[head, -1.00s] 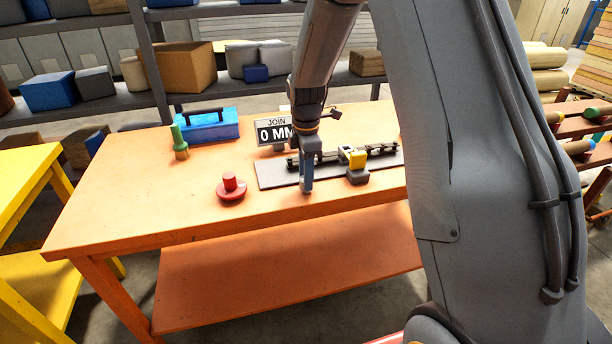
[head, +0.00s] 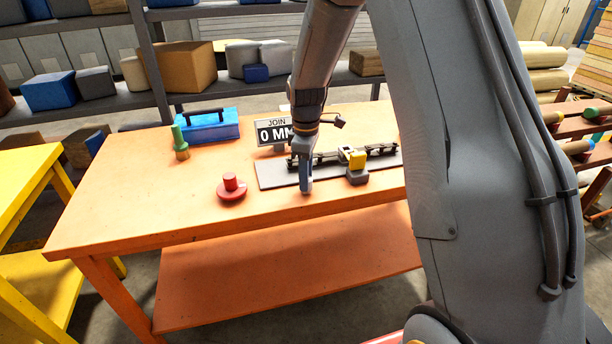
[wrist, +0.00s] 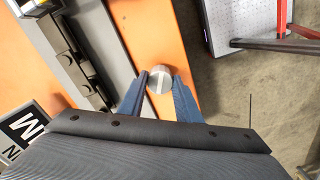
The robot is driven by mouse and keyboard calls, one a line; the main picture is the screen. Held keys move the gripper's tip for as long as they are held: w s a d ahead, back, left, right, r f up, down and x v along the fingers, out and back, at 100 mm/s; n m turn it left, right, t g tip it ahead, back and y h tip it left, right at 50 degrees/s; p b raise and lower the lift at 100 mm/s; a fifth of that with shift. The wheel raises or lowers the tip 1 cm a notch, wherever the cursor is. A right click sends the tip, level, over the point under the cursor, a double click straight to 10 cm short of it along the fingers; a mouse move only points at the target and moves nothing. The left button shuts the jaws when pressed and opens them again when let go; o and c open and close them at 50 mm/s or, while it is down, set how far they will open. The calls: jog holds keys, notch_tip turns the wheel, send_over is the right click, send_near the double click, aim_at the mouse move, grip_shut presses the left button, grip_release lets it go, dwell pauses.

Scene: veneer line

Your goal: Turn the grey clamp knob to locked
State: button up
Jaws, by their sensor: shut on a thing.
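The grey clamp knob (wrist: 158,79) is round, with a pale mark across its top. In the wrist view it sits between the two blue fingertips of my gripper (wrist: 160,86), which is shut on it. In the head view my gripper (head: 306,186) points down at the front edge of the grey base plate (head: 275,174), and the fingers hide the knob. A black rail (head: 378,151) lies along the plate. I cannot tell from the mark whether the knob stands at locked.
A yellow block on a grey foot (head: 357,160) stands close right of my gripper. A sign reading "JOIN 0 MM" (head: 273,132) stands behind. On the orange table (head: 130,205) are a red knobbed disc (head: 230,188), a green-topped piece (head: 180,143) and a blue toolbox (head: 210,127).

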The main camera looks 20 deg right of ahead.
jog(key=m, duration=0.6)
jog(key=shift+m, duration=0.3)
jog(key=m, duration=0.5)
jog(key=shift+m+p, duration=0.3)
jog(key=shift+p, duration=0.05)
jog(key=o, duration=1.1)
jog(key=shift+c, duration=0.2)
notch_tip(320, 180, up, 6)
jog(key=shift+w+r+b, duration=0.1)
jog(key=shift+r+b, duration=0.1)
jog(key=shift+b, duration=0.7)
jog(key=shift+r, duration=0.75)
